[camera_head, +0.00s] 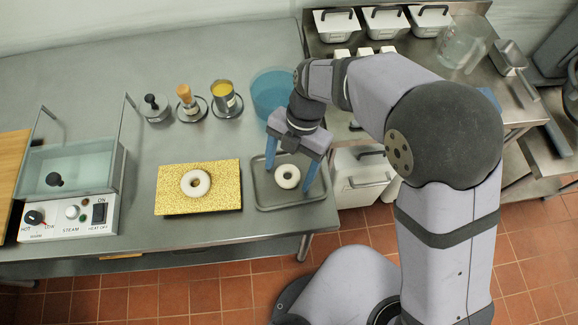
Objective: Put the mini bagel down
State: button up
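A small pale ring, the mini bagel (288,185), lies on a grey tray (262,203) at the counter's front right edge. My gripper (289,178) points down over the tray. Its two blue fingers are wide apart, one on each side of the bagel, with gaps showing between them and it. Whether the fingertips touch the tray is not clear. A larger pale bagel (185,185) lies on a yellow speckled board (225,196) left of the tray.
Behind the board stand a dark-knobbed pot (155,109), a wooden-handled brush (186,97) and a cup of yellow liquid (224,92). A blue bowl (268,92) stands behind my gripper. The counter between kettle and board is clear.

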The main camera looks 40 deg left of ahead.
jog(key=shift+r, duration=0.15)
jog(key=b+v, duration=0.2)
jog(key=v, duration=1)
jog(key=shift+b, duration=0.35)
jog(key=w+d+f+m+t, duration=0.15)
jog(key=w+d+m, duration=0.25)
jog(key=d+m, duration=0.45)
jog(key=w+d+f+m, duration=0.3)
jog(key=w+d+m, duration=0.1)
jog(key=d+m, duration=0.45)
jog(key=s+d+f+m+t, duration=0.1)
jog(key=s+d+f+m, duration=0.1)
jog(key=d+m, duration=0.7)
jog(key=s+d+f+m+t, duration=0.1)
jog(key=s+d+f+m, duration=0.2)
jog(key=d+m, duration=0.7)
jog(key=shift+d+f+m, duration=0.2)
jog(key=shift+f+m, duration=0.3)
jog(key=shift+f, duration=0.15)
jog(key=shift+s, duration=0.1)
